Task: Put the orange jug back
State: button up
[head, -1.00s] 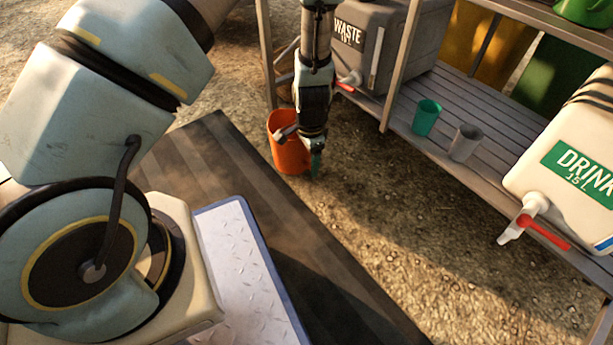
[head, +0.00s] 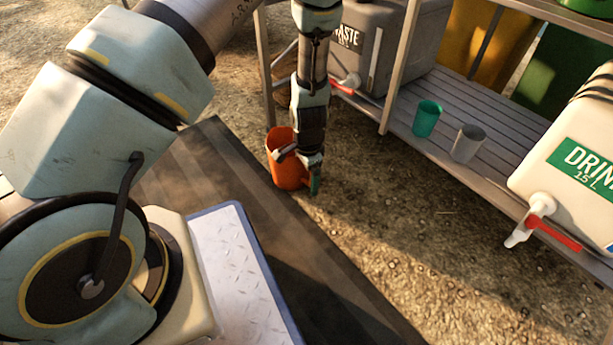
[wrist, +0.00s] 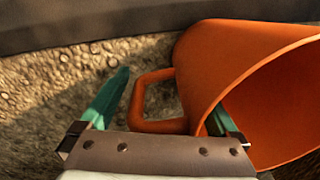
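The orange jug (head: 286,172) stands roughly upright beside the dark mat, partly hidden behind my gripper (head: 312,180). In the wrist view the jug (wrist: 215,65) shows its wide mouth at the right and its loop handle (wrist: 140,100) pointing left. My gripper (wrist: 172,95) has its two teal fingers well apart. The left finger is outside the handle with a gap to it. The right finger is partly hidden by the jug's rim and seems to reach inside the mouth. The handle and near wall lie between the fingers. I cannot tell whether either finger touches.
A slatted shelf (head: 440,148) at the right holds a teal cup (head: 427,119), a grey cup (head: 467,143), a grey waste container (head: 395,45) and a white drink container (head: 575,150) with a red-handled tap. Shelf posts stand close behind the jug. Bare ground lies in front.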

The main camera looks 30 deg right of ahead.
jog(key=r+p, duration=0.2)
jog(key=r, duration=0.2)
jog(key=r+p, duration=0.2)
jog(key=r, duration=0.2)
jog(key=r+p, duration=0.2)
jog(key=r, duration=0.2)
jog(key=shift+s, duration=0.3)
jog(key=shift+w+a+r, duration=0.1)
jog(key=shift+r, duration=0.25)
jog(key=w+a+r+n+h, duration=0.1)
jog(key=w+a+r+n, duration=0.3)
jog(key=a+r, duration=0.35)
jog(key=w+a+r+n, duration=0.3)
jog(key=a+r+n, duration=0.1)
jog(key=a+r, duration=0.35)
jog(key=s+a+r+n, duration=0.1)
jog(key=a+r+n, duration=0.3)
jog(key=a, duration=0.4)
jog(key=s+a+r+n+t, duration=0.1)
jog(key=a+r+n, duration=0.3)
jog(key=a, duration=0.5)
notch_tip(320, 180, up, 2)
jog(key=shift+s+a+r+n+y, duration=0.1)
jog(key=shift+s+a+n+y, duration=0.25)
jog(key=shift+s, duration=0.45)
